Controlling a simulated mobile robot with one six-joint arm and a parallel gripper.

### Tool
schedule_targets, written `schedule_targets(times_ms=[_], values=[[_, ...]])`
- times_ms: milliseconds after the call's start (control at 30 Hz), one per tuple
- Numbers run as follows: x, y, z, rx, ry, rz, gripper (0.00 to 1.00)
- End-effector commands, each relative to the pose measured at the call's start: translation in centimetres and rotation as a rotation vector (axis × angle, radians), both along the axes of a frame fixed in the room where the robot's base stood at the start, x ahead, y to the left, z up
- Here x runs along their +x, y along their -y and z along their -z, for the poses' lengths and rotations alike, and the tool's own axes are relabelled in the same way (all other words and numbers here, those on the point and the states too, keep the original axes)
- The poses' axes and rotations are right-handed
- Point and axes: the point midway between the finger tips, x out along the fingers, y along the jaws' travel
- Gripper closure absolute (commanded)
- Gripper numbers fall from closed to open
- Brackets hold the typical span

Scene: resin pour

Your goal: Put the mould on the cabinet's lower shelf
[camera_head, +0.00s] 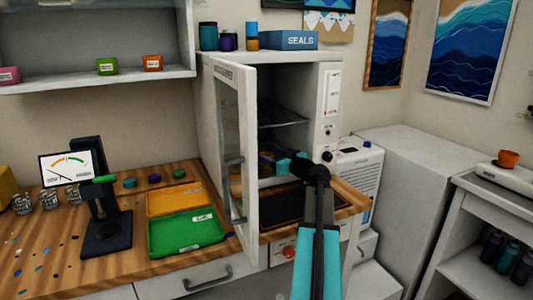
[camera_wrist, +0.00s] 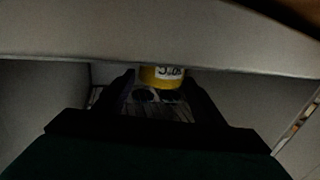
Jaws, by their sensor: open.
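The white cabinet (camera_head: 222,75) stands on the wooden worktop with its glass door (camera_head: 232,150) swung open. A wire shelf (camera_head: 283,118) crosses its inside, with a lower space below. My gripper (camera_head: 284,165) reaches into this lower space from the front right. In the wrist view my gripper (camera_wrist: 160,76) has its dark fingers apart. A yellow piece with a white label (camera_wrist: 162,76) shows between and beyond the fingertips, its top cut off by a pale edge. Dark round shapes lie below it. I cannot tell whether this yellow piece is the mould, nor whether a finger touches it.
An orange tray (camera_head: 180,199) and a green tray (camera_head: 186,234) lie left of the open door. A black stand (camera_head: 105,215) is farther left. A blue SEALS box (camera_head: 289,40) sits on the cabinet. A dark mat (camera_head: 285,208) lies in front of the opening.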

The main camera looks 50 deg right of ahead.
Motion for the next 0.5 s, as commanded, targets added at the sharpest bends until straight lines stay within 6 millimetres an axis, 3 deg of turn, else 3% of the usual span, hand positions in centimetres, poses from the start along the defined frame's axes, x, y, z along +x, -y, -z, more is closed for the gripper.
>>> schedule_targets(times_ms=[233, 500], values=[[0.0, 0.0, -1.3, 0.001, 0.000, 0.000, 0.37], [-4.6, -0.4, -0.7, 0.000, 0.000, 0.003, 0.37]])
